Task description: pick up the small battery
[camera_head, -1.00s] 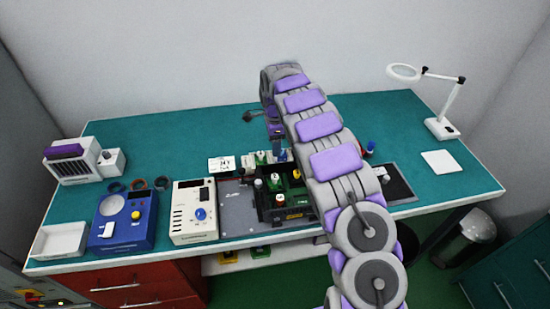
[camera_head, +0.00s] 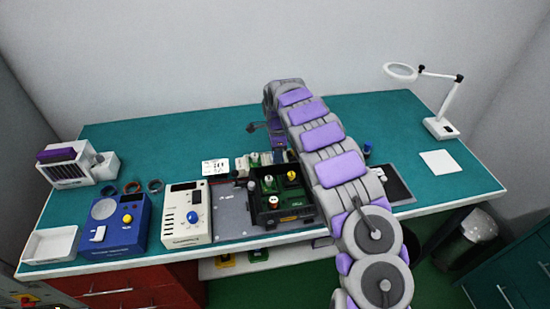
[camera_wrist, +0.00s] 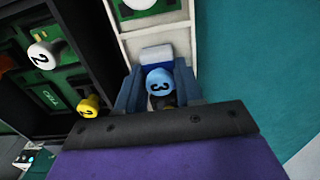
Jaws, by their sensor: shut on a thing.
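My gripper (camera_wrist: 158,88) is shut on a round blue knob marked 3 (camera_wrist: 160,80), which sits between its two grey-blue fingers in the wrist view. A white and blue block (camera_wrist: 156,56) shows just beyond the knob, in a white-edged strip. I cannot tell whether it is joined to the knob. No label marks anything as the small battery. In the head view my gripper (camera_head: 278,152) points down behind the black rack, and my arm hides part of that area.
The black rack (camera_head: 286,220) holds green boards with white, yellow and red knobs. White cards (camera_head: 215,168) lie behind it. A cream meter (camera_head: 186,228) and blue device (camera_head: 120,240) stand left. A magnifier lamp (camera_head: 442,127) stands right. The teal table's back is mostly clear.

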